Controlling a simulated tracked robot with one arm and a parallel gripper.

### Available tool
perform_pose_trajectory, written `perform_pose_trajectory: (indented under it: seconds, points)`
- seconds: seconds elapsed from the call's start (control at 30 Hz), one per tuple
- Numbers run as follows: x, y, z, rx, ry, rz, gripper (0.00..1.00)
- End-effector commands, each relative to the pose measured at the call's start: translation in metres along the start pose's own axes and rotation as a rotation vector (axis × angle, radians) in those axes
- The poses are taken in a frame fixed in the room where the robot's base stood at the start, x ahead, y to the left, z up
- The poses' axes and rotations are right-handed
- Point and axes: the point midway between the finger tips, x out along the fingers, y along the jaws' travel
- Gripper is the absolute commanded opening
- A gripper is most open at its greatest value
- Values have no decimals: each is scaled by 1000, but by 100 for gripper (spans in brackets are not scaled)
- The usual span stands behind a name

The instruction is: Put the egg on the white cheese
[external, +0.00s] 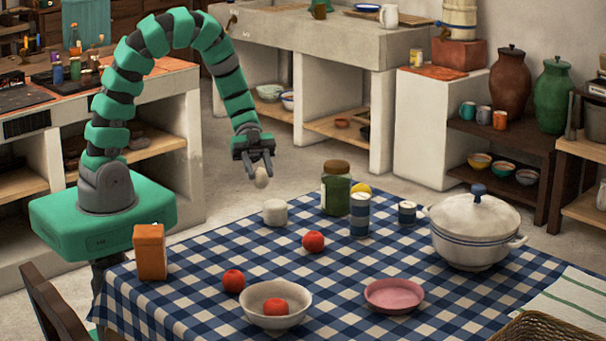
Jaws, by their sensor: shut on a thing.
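The egg (261,178) is pale and small, held at the tips of my gripper (261,170). My gripper points down and is shut on the egg, in the air above and behind the far left part of the table. A short white cylinder (275,213), which looks like the white cheese, stands on the checked cloth near the table's far edge. In the picture the egg is above it and slightly to its left, clearly apart from it. The top of the cheese looks bare.
Tomatoes (313,241), a white bowl (275,304), a pink dish (393,295) and an orange box (149,252) are nearer. Cloth around the cheese's left side is clear.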

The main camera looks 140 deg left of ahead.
Motion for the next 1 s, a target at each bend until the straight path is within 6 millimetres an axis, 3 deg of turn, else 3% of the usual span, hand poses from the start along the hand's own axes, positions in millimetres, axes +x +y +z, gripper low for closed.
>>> perform_pose_trajectory:
  seconds: [0.1,0.3,0.63,0.97,1.0]
  points:
    - [8,-20,0,3,2,3,24]
    - [13,-34,-2,0,3,1,24]
    - [28,-34,29,-2,3,1,24]
    - [28,-34,31,0,1,1,24]
    - [28,-34,31,0,1,1,40]
